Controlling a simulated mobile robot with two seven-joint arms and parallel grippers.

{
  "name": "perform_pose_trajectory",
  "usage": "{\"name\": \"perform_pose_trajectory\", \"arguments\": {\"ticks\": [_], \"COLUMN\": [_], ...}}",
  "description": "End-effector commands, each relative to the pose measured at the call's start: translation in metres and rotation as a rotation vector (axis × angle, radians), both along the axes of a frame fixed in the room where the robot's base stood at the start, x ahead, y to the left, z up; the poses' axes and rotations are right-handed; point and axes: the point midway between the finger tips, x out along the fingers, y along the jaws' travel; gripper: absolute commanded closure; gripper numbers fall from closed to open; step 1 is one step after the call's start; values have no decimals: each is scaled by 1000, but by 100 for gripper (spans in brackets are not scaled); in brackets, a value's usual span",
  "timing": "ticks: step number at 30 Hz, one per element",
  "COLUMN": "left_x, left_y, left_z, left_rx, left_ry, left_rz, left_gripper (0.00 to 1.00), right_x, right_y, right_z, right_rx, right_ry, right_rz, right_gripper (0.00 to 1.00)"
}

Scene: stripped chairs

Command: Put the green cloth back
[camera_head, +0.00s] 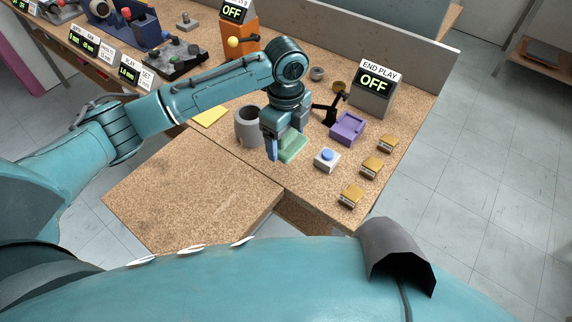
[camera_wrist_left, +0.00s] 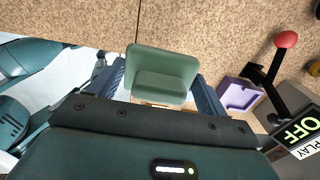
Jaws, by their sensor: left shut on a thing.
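The green cloth (camera_head: 292,147) is a folded, pale green piece held at my left gripper (camera_head: 283,150). It also shows in the left wrist view (camera_wrist_left: 163,70), between the two blue-grey fingers. My left gripper is shut on it, over the cork-coloured bench top (camera_head: 222,165). Whether the cloth touches the bench cannot be told. A purple tray (camera_head: 347,129) lies to the right of the cloth, and it also shows in the left wrist view (camera_wrist_left: 238,94). My right gripper is not in view.
A grey pot (camera_head: 247,127) stands just left of the gripper. A white block with a blue button (camera_head: 327,159) and several yellow-topped blocks (camera_head: 372,167) are to the right. A grey box reading OFF (camera_head: 372,95) and a black lever (camera_head: 330,108) stand behind. The front left bench is clear.

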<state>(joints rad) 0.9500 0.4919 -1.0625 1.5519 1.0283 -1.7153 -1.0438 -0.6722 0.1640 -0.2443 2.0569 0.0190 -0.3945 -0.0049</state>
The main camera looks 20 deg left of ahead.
Motion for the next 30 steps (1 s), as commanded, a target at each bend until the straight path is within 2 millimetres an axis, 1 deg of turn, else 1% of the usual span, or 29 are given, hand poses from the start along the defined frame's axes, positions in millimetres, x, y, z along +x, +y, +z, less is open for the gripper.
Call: {"name": "perform_pose_trajectory", "arguments": {"ticks": [1,4,6,11,18,29,30], "left_x": [-1,-1,-1,-1,-1,-1,-1], "left_y": [0,0,0,1,0,0,1], "left_z": [-11,-29,-38,-49,-80,-84,-84], "left_rx": [2,1,1,1,0,1,1], "left_ry": [5,4,3,1,1,0,-1], "left_rz": [1,3,3,3,4,3,3], "left_gripper": [45,45,45,45,45,45,20], "right_x": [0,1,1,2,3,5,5], "right_y": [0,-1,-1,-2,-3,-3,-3], "right_z": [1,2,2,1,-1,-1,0], "right_rx": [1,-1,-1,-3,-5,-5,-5], "right_ry": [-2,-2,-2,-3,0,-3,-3], "right_rz": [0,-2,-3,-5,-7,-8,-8], "right_gripper": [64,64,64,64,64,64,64]}}
